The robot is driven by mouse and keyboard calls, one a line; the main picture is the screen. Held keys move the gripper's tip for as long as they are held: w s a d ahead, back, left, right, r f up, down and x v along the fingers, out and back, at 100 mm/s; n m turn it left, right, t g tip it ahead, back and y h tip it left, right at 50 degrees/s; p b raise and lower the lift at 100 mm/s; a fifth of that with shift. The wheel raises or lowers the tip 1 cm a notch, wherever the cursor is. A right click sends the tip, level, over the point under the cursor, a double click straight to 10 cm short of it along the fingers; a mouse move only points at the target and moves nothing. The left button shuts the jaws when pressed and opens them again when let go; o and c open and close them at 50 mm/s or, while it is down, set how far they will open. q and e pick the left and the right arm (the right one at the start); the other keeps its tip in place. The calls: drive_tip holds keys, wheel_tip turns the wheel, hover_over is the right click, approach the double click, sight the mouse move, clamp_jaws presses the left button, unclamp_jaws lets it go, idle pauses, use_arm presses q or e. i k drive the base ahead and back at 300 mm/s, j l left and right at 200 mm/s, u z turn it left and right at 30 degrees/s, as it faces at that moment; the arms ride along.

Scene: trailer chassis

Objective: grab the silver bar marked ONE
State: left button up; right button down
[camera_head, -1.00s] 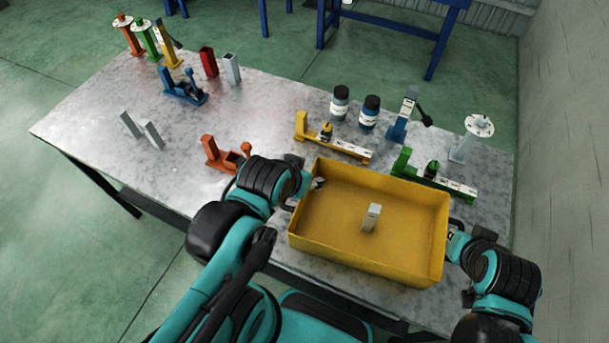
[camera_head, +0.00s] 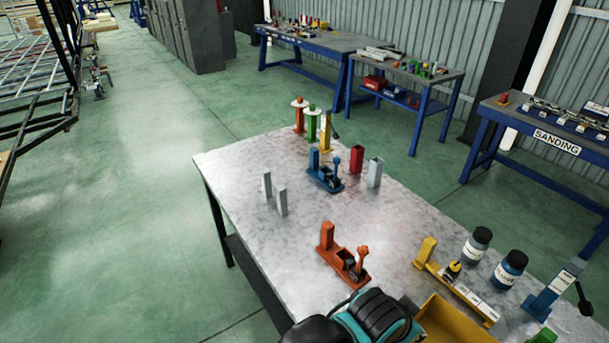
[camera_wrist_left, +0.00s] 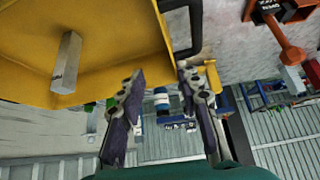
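Two slim silver bars stand upright on the table in the head view, one (camera_head: 267,186) slightly behind the other (camera_head: 282,202). No marking is legible on them. Another silver bar (camera_wrist_left: 66,65) is inside the yellow tray (camera_wrist_left: 110,30) in the left wrist view; it has small dark lettering near one end that I cannot read. My left gripper (camera_wrist_left: 160,75) is open, its fingers apart near the tray's side wall and black handle (camera_wrist_left: 193,30), with nothing clearly between them. In the head view only my left arm shows, beside the tray's corner. My right gripper is out of view.
An orange clamp fixture (camera_head: 342,258) stands nearest my left arm. A yellow fixture (camera_head: 455,280) and two bottles (camera_head: 508,270) are at right. The table's left part is clear.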

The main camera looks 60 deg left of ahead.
sight(265, 177)
drive_tip(key=k+u, duration=0.1)
drive_tip(key=u, duration=0.4)
drive_tip(key=j+u, duration=0.1)
drive_tip(key=u, duration=0.4)
drive_tip(key=k+j+u, duration=0.1)
drive_tip(key=u, duration=0.4)
drive_tip(key=j+u, duration=0.2)
drive_tip(key=u, duration=0.3)
drive_tip(key=j+z, duration=0.1)
drive_tip(key=z, duration=0.3)
drive_tip(key=i+j+z, duration=0.1)
drive_tip(key=z, duration=0.25)
drive_tip(key=i+j+z, duration=0.15)
drive_tip(key=j, duration=0.2)
drive_tip(key=i+j+z, duration=0.1)
drive_tip(key=j, duration=0.3)
drive_tip(key=i+j+z, duration=0.15)
drive_tip(key=j, duration=0.25)
drive_tip(key=i+j+z, duration=0.1)
drive_tip(key=j, duration=0.35)
drive_tip(key=i+j+z, duration=0.15)
drive_tip(key=j, duration=0.25)
drive_tip(key=i+j, duration=0.3)
drive_tip(key=j, duration=0.15)
drive_tip(key=i+j, duration=0.35)
drive_tip(key=j, duration=0.1)
